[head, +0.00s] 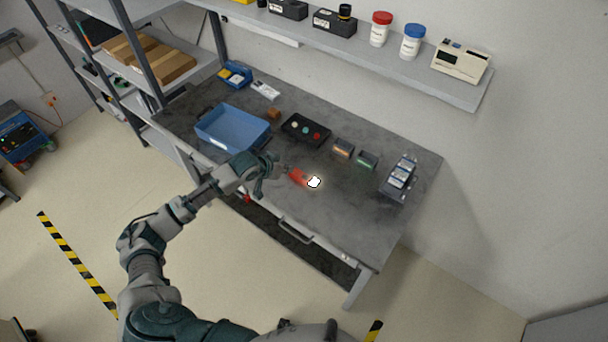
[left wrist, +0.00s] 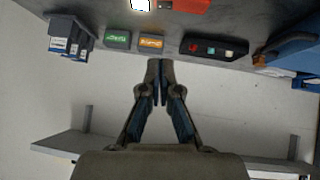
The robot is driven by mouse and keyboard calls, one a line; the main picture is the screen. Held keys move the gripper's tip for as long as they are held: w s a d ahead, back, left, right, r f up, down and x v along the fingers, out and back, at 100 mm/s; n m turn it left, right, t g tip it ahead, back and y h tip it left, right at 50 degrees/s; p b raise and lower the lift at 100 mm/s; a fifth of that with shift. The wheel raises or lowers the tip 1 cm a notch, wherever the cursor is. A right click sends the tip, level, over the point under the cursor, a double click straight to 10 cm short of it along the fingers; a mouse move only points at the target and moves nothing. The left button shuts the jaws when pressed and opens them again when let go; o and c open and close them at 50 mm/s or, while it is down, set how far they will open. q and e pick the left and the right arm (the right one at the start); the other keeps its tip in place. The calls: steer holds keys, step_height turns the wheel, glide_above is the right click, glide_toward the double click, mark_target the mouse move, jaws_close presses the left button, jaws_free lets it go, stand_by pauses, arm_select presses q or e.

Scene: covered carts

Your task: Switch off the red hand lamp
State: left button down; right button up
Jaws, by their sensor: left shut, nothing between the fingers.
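The red hand lamp (head: 298,177) lies on the grey workbench (head: 345,215), and its head glows bright white at the right end. In the left wrist view the lamp's red body (left wrist: 182,6) and white lit head are cut off by the top edge. My left gripper (head: 278,170) is just left of the lamp's handle end in the head view. In the left wrist view its fingers (left wrist: 160,68) are together and empty, apart from the lamp. The lamp's switch is too small to make out. My right gripper is not in view.
A blue tray (head: 232,128) stands left, a dark holder with boxes (head: 398,178) right. A shelf (head: 400,70) hangs above the back.

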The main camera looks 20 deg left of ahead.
arm_select(q)
glide_above(303, 181)
steer(key=f, duration=0.6)
steer(key=shift+a+f+p, duration=0.2)
steer(key=shift+f+p, duration=0.05)
steer(key=shift+p, duration=0.1)
steer(key=f, duration=0.3)
steer(key=shift+w+d+f, duration=0.1)
steer(key=shift+d+f, duration=0.1)
steer(key=shift+d, duration=0.1)
steer(key=shift+f+p, duration=0.3)
steer(key=shift+f, duration=0.15)
